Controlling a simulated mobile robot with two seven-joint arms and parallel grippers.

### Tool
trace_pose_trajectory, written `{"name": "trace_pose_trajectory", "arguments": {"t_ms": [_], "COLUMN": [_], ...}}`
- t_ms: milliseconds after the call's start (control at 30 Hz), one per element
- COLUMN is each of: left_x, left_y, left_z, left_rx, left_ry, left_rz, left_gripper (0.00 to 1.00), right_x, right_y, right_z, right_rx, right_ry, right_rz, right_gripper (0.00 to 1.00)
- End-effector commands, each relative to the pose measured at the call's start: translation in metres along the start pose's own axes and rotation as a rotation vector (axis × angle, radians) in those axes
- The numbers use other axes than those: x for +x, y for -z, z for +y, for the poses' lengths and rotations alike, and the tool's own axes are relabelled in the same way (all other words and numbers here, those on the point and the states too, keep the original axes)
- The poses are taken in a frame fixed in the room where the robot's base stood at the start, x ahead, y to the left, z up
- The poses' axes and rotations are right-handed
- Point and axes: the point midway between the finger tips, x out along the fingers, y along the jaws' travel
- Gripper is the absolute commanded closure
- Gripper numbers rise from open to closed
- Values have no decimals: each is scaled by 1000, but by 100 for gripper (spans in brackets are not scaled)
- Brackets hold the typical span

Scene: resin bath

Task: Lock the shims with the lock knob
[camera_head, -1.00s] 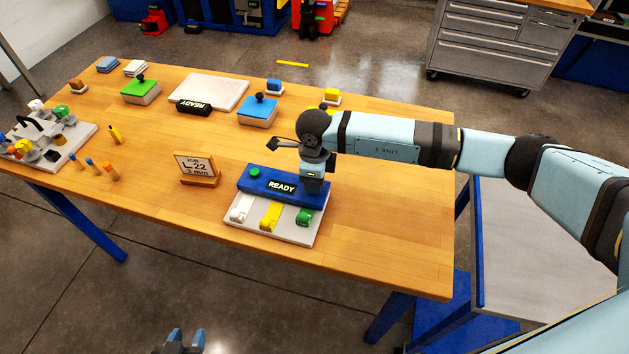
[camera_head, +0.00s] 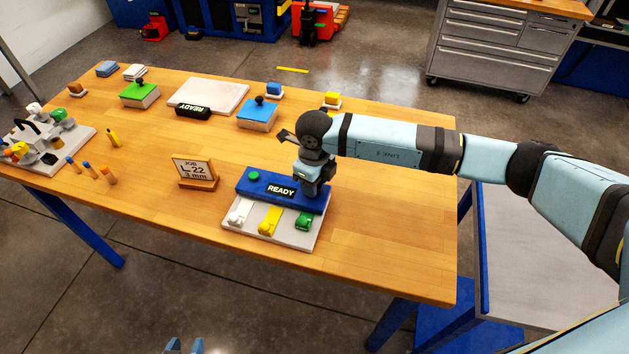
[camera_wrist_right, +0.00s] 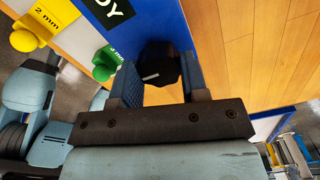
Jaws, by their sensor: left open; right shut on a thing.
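A blue block (camera_head: 262,190) with a READY display (camera_head: 281,190) and a green button (camera_head: 254,175) stands at the back of a pale plate (camera_head: 279,239). On the plate sit a white (camera_head: 239,212), a yellow (camera_head: 268,220) and a green shim piece (camera_head: 305,221). My right gripper (camera_head: 313,190) is at the block's right end. In the right wrist view its fingers (camera_wrist_right: 157,85) are shut on a black knob (camera_wrist_right: 158,66) with a white mark, taken as the lock knob. My left gripper (camera_head: 184,346) is open and empty at the bottom edge, partly cut off.
A job sign (camera_head: 196,172) reading L-22, 3 mm stands left of the block. Behind are a blue-topped box (camera_head: 258,115), a green-topped box (camera_head: 140,95) and a pale board (camera_head: 208,94). Several pegs and a filled tray lie at left. The table's front right is clear.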

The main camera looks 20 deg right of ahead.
Motion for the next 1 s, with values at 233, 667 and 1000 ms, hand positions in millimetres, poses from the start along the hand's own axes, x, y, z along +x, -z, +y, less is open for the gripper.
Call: {"name": "trace_pose_trajectory", "arguments": {"t_ms": [233, 667, 1000], "left_x": [0, 1, 6], "left_y": [0, -2, -10], "left_z": [0, 1, 0], "left_rx": [0, 0, 0], "left_ry": [-1, -1, -1], "left_rz": [0, -3, -4], "left_gripper": [57, 57, 57], "right_x": [-1, -4, -65], "right_y": [0, 0, -1], "right_z": [0, 0, -1], "right_rx": [1, 0, -1], "right_ry": [0, 0, 3], "right_rz": [-1, -1, -5], "right_gripper": [52, 33, 33]}}
